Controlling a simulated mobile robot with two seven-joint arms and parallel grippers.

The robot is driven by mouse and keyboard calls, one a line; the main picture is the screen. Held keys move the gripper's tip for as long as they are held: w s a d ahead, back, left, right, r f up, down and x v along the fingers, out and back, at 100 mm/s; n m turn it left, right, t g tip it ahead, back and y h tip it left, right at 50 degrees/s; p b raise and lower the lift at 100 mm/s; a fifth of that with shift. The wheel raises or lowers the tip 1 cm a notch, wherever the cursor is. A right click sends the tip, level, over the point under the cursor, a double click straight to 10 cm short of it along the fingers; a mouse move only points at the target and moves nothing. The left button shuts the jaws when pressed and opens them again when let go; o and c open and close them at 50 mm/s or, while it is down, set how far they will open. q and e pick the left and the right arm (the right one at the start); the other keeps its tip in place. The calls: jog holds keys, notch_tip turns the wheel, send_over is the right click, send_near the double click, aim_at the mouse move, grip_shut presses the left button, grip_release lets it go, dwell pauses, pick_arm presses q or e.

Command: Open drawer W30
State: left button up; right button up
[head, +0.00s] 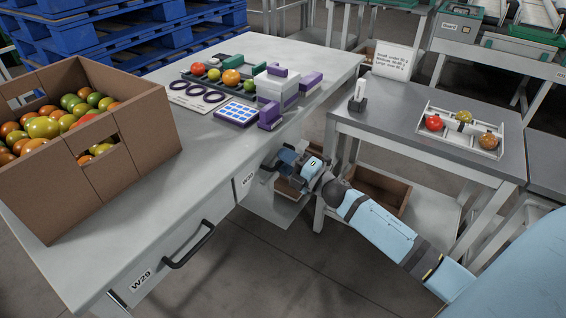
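Drawer W30 (244,186) is in the front of the long grey table, at its right part, marked by a white label (248,179). Its front looks flush with the table, so it appears closed. My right gripper (271,166) reaches in from the right, at the dark handle just right of the label. The gripper covers most of the handle, and I cannot tell whether the fingers are shut on it. My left gripper is not in view.
Drawer W29 (188,252) with a black handle (190,246) is nearer on the same table. A cardboard box (118,163) of tomatoes stands on the tabletop. A side table (410,140) with a tomato tray (460,143) is right. An open brown box (382,190) sits below it.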

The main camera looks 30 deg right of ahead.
jog(key=shift+w+a, duration=0.1)
jog(key=shift+w, duration=0.15)
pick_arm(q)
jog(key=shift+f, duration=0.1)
pick_arm(e)
grip_shut()
pick_arm(q)
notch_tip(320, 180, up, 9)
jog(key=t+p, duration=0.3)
jog(key=p, duration=0.3)
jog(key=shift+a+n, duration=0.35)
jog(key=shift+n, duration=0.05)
pick_arm(e)
jog(key=r+v, duration=0.2)
jog(key=v, duration=0.8)
jog(key=r+v, duration=0.2)
jog(key=v, duration=0.9)
jog(key=shift+s, duration=0.4)
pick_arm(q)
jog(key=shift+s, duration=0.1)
pick_arm(e)
jog(key=shift+r, duration=0.1)
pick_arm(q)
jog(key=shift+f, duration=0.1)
pick_arm(e)
grip_release()
